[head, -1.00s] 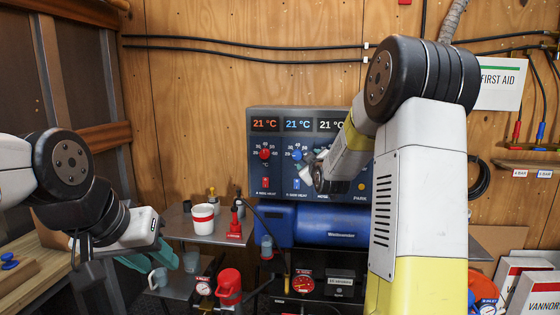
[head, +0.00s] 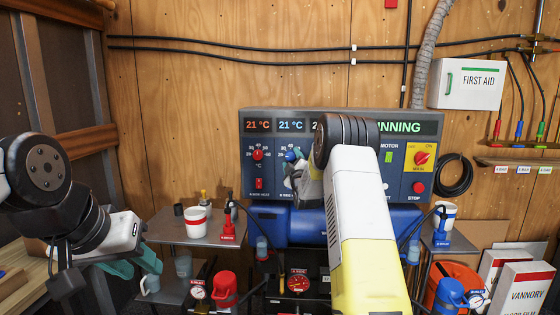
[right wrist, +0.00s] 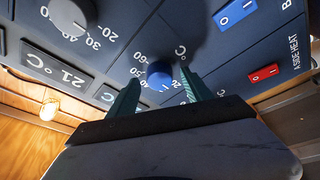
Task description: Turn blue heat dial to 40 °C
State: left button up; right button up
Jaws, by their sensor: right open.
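The blue heat dial (head: 291,155) is on the grey control panel (head: 395,185), below a blue readout (head: 291,125) of 21 °C. In the right wrist view the blue dial (right wrist: 159,75) lies between the two teal fingers of my right gripper (right wrist: 160,95). These fingers are open, one on each side of it; I cannot tell whether they touch it. In the head view my right gripper (head: 297,172) is at the dial, partly hidden by my arm. My left gripper (head: 132,265) is at lower left, its teal fingers apart, with nothing seen between them.
A red dial (head: 258,155) sits left of the blue one, with a red switch (head: 258,183) below. A blue switch (right wrist: 236,12) shows in the wrist view. A red STOP button (head: 418,188) is at the right. A shelf (head: 165,228) holds a cup (head: 196,222).

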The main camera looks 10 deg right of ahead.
jog(key=shift+w, duration=0.3)
grip_shut()
